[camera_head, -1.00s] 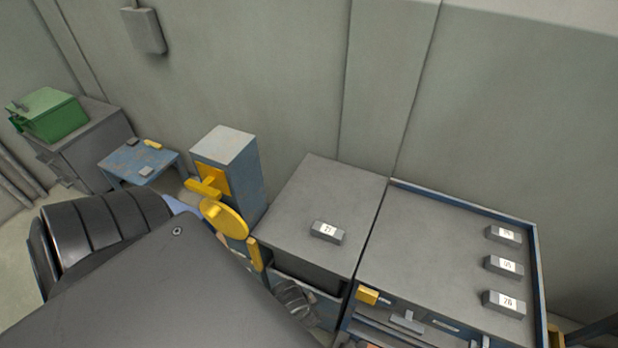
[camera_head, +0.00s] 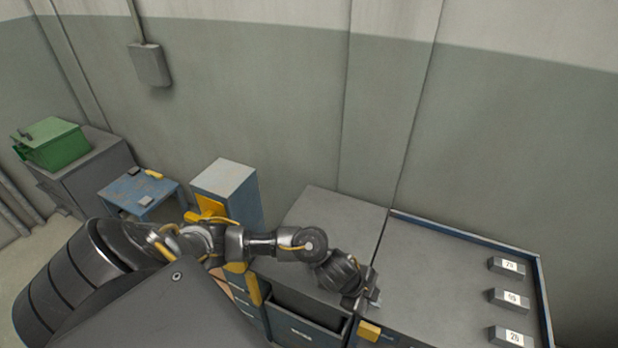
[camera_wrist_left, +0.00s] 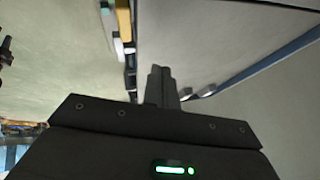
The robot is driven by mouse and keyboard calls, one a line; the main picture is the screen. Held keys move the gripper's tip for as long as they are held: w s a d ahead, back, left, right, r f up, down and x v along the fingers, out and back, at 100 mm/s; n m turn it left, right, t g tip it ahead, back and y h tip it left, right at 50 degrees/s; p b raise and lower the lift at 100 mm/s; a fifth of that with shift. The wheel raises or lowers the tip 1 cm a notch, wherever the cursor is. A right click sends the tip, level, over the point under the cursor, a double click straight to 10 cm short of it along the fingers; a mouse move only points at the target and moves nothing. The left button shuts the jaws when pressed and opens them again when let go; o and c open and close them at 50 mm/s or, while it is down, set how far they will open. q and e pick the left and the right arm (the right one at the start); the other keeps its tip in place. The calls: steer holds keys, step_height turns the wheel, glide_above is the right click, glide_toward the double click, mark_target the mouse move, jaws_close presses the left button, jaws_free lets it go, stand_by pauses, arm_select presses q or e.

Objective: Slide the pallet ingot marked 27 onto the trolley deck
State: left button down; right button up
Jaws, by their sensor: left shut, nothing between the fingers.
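My left gripper (camera_head: 371,298) reaches across the left grey top (camera_head: 340,205) and hangs near the seam with the blue-rimmed deck (camera_head: 440,250). In the left wrist view its fingers (camera_wrist_left: 160,82) are closed together with nothing between them. The ingot marked 27 is not visible now; my left arm covers the part of the left top where it showed earlier. Several small grey blocks with white number labels stand along the deck's right side: a far one (camera_head: 507,265), a middle one (camera_head: 508,299) and a near one (camera_head: 512,337) that seems to read 26. My right gripper is not in view.
A blue pillar (camera_head: 228,190) with yellow parts stands left of the grey top. Further left are a low blue table (camera_head: 140,190) and a green box (camera_head: 52,145) on a grey cabinet. The deck's middle is clear; its blue rim is raised at the back and right.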

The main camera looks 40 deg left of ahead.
arm_select(q)
steer(key=a, duration=0.4)
steer(key=w+a+g+y, duration=0.1)
steer(key=a, duration=0.3)
steer(key=w+a+g+y, duration=0.1)
steer(key=a, duration=0.3)
steer(key=shift+w+r+m, duration=0.1)
steer(key=shift+w+m, duration=0.05)
steer(key=shift+m, duration=0.25)
steer(key=s+a+r+n+g+y, duration=0.1)
steer(key=a+r+g+y, duration=0.1)
steer(key=a, duration=0.6)
steer(key=s+a+r+n+g+y, duration=0.1)
steer(key=a+r, duration=0.2)
steer(key=a, duration=0.5)
step_height(320, 180, down, 10)
steer(key=shift+s+f+p, duration=0.1)
steer(key=shift+f+p, duration=0.05)
steer(key=shift+p, duration=0.45)
steer(key=shift+w+d+p, duration=0.2)
steer(key=shift+d+p, duration=0.15)
steer(key=shift+d, duration=0.25)
steer(key=shift+w+d+p, duration=0.2)
steer(key=shift+d+p, duration=0.15)
steer(key=shift+d, duration=0.2)
steer(key=shift+w+d, duration=0.2)
steer(key=shift+d, duration=0.55)
